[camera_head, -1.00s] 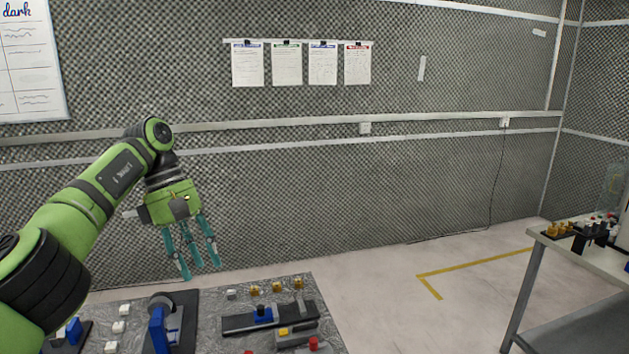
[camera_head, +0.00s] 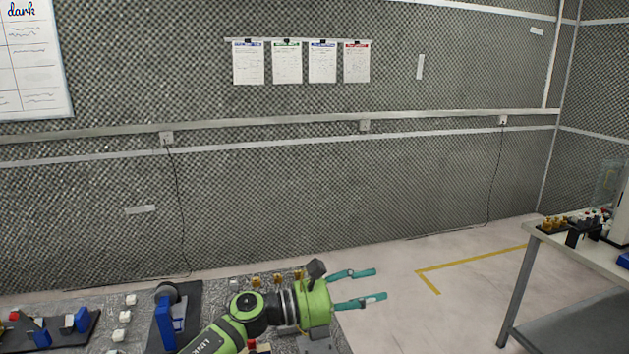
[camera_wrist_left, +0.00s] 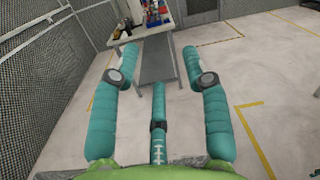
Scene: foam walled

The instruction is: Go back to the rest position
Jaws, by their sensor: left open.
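My left gripper (camera_head: 372,287) is in the lower middle of the head view, at the end of my green arm. Its teal fingers point right, past the right edge of the bench and over the floor. The fingers are spread, with nothing between them. In the left wrist view the open fingers (camera_wrist_left: 158,75) frame bare floor and a distant side table. My right gripper is in neither view.
A bench (camera_head: 232,284) below holds blue-handled fixtures, white blocks and brass pieces; my arm hides part of it. A side table (camera_head: 590,254) with small parts stands at right. Clear floor (camera_head: 400,306) with yellow tape lies between them. A foam wall (camera_head: 300,180) is behind.

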